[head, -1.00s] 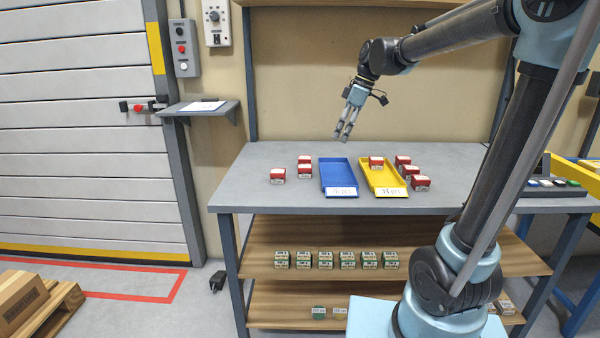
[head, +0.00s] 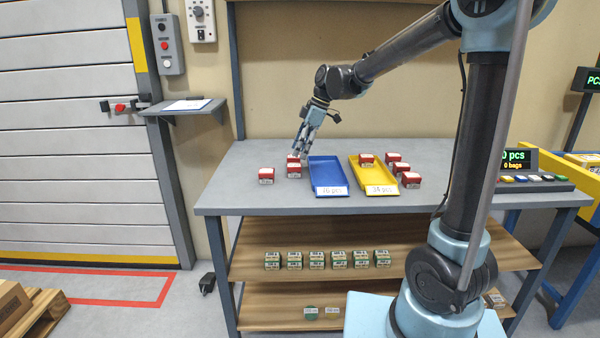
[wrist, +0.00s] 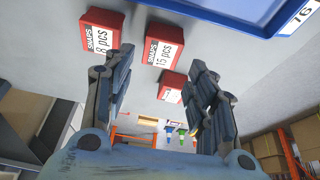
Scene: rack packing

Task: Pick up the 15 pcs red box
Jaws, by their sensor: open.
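The 15 pcs red box (wrist: 161,46) stands on the table in the wrist view, with its white label legible. In the head view it appears to be the front red box (head: 294,171) just left of the blue tray. My gripper (head: 298,154) is open and empty, pointing down above the boxes left of the blue tray. In the wrist view, its fingers (wrist: 160,75) are spread, and the 15 pcs box lies beyond the gap between their tips. I see no contact with it.
The 8 pcs red box (wrist: 100,35) stands close beside it, and another red box (wrist: 171,87) shows between the fingers. The blue tray (head: 325,172) is near on the right. A yellow tray (head: 365,184) and several red boxes lie farther right. The table's front left is clear.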

